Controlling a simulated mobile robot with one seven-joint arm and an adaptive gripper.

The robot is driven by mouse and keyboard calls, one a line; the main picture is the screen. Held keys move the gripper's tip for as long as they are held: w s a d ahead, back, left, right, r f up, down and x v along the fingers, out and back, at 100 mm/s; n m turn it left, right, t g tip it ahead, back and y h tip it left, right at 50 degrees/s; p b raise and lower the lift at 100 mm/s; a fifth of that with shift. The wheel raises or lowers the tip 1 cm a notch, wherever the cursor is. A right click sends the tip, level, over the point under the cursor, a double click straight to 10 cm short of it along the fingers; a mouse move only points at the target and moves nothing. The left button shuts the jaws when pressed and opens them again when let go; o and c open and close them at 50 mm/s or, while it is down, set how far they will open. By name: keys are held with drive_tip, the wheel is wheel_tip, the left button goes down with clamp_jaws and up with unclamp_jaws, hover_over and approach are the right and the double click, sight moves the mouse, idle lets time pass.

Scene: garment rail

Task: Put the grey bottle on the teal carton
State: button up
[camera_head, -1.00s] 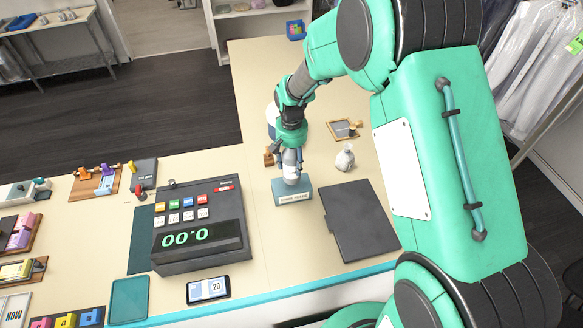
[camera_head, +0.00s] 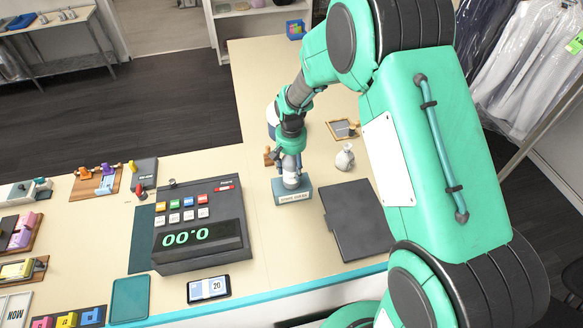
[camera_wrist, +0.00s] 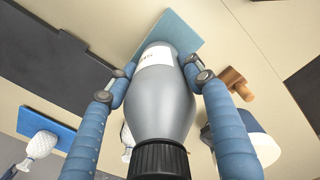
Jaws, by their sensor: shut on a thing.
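The grey bottle (camera_wrist: 165,105), with a black cap and a white label, is between the two blue fingers of my gripper (camera_wrist: 158,74) in the wrist view. My gripper is shut on it. In the head view, the bottle (camera_head: 290,180) stands about upright under my gripper (camera_head: 289,168), over the teal carton (camera_head: 293,197). The carton also shows beyond the bottle's base in the wrist view (camera_wrist: 182,34). The bottle's base hides part of the carton's top, and I cannot tell whether they touch.
A dark flat folder (camera_head: 358,222) lies right of the carton, and a small pale bag (camera_head: 345,158) behind it. A black register (camera_head: 200,225) stands to the left. A wooden piece (camera_head: 269,157) is close behind my gripper. Bare counter lies in front of the carton.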

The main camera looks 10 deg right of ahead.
idle(0.3)
drive_tip(key=o, duration=1.8)
drive_tip(key=shift+r, duration=3.85)
drive_tip(key=shift+a, duration=0.1)
